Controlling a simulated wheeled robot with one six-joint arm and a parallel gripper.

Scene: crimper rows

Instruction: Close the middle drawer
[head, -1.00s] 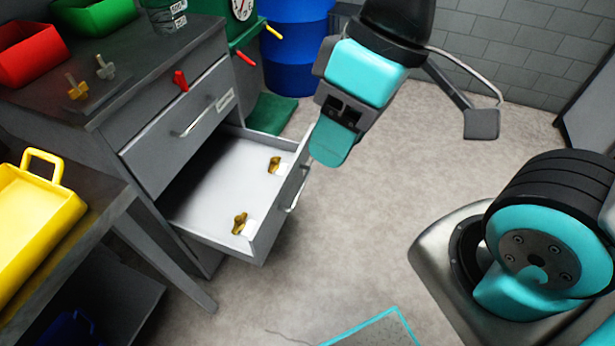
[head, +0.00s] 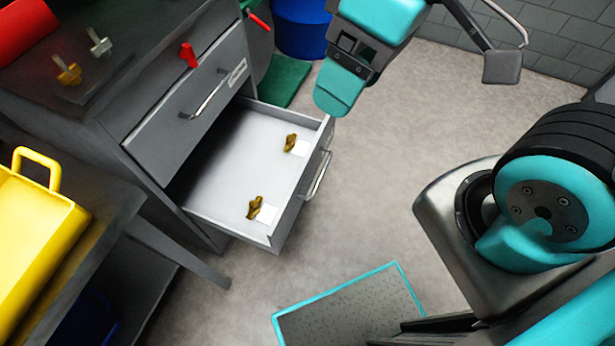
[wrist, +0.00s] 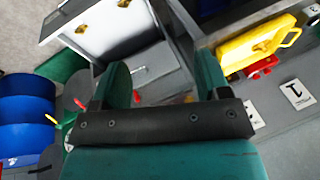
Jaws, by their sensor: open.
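The middle drawer (head: 232,168) of the grey cabinet stands pulled out below a shut upper drawer (head: 190,112). Its front panel with a bar handle (head: 319,175) faces right. Two brass pieces on white patches lie inside, a nearer one (head: 255,207) and a farther one (head: 291,143). My gripper (head: 340,90) is above and beyond the drawer front's far corner, apparently apart from it. In the wrist view both fingers (wrist: 162,80) are spread with nothing held between them. The drawer (wrist: 110,32) shows at the upper left there.
A yellow tray (head: 35,235) sits on a table at the left, near the cabinet. A blue barrel (head: 300,28) and a green object (head: 285,82) are behind the cabinet. A turquoise-edged panel (head: 350,308) is at the bottom. The floor right of the drawer is clear.

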